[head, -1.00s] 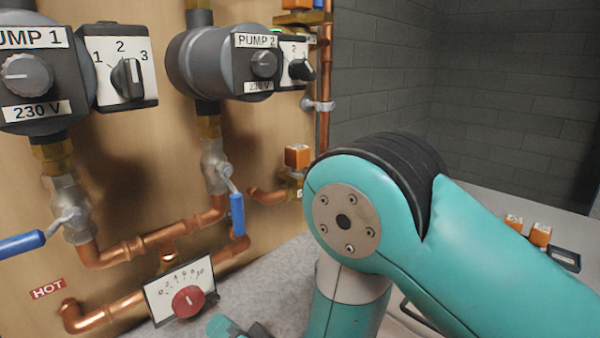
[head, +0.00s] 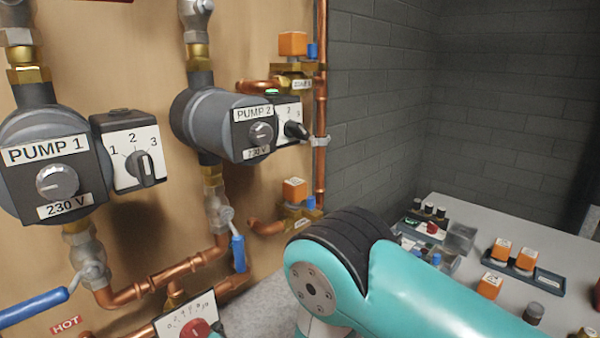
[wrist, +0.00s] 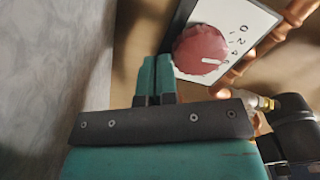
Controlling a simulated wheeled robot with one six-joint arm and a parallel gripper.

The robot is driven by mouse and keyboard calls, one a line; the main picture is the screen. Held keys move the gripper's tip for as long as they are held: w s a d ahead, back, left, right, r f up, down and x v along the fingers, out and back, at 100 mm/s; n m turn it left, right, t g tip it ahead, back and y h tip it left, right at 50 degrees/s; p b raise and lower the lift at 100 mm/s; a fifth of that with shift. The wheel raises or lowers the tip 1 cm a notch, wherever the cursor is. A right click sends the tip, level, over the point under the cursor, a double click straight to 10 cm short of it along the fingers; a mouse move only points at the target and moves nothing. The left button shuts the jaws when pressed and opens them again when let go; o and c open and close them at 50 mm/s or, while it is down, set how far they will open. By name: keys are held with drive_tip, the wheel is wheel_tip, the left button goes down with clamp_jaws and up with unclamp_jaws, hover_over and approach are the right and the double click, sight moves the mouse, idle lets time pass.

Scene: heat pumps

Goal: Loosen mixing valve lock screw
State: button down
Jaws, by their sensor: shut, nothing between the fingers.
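The mixing valve has a white scale plate (head: 178,325) and a red knob (head: 200,329) at the bottom edge of the head view. In the wrist view the red knob (wrist: 201,53) with its white pointer line sits on the numbered plate (wrist: 246,25). My gripper (wrist: 155,60) is shut and empty, its teal fingertips just beside the knob's left edge in that picture. I cannot tell whether they touch it. The lock screw is not discernible in either view. My gripper is out of the head view.
Copper pipes (head: 160,287) run around the valve. A blue-handled valve (head: 238,253) hangs above it, and another blue handle (head: 35,305) is at left. Pump 1 (head: 45,170) and Pump 2 (head: 225,125) are above. A table (head: 470,215) with several small parts stands right.

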drive_tip(key=shift+w+a+r, duration=0.1)
drive_tip(key=shift+w+r, duration=0.2)
drive_tip(key=shift+w, duration=0.1)
drive_tip(key=shift+d+f, duration=0.2)
drive_tip(key=shift+f, duration=0.15)
idle(0.5)
drive_tip(key=shift+s+f+p, duration=0.2)
drive_tip(key=shift+p, duration=0.35)
drive_tip(key=shift+s+f+b, duration=0.25)
drive_tip(key=shift+f+b, duration=0.4)
drive_tip(key=shift+b, duration=0.5)
drive_tip(key=shift+s+a+f+b, duration=0.1)
drive_tip(key=shift+s+b, duration=0.1)
drive_tip(key=shift+b, duration=0.45)
drive_tip(key=b+v, duration=0.2)
drive_tip(key=v, duration=0.1)
drive_tip(key=b+v, duration=0.1)
drive_tip(key=b, duration=0.1)
drive_tip(key=shift+s+r, duration=0.1)
drive_tip(key=shift+r, duration=0.25)
drive_tip(key=shift+s+d+r, duration=0.1)
drive_tip(key=shift+d+r, duration=0.1)
drive_tip(key=shift+d, duration=0.1)
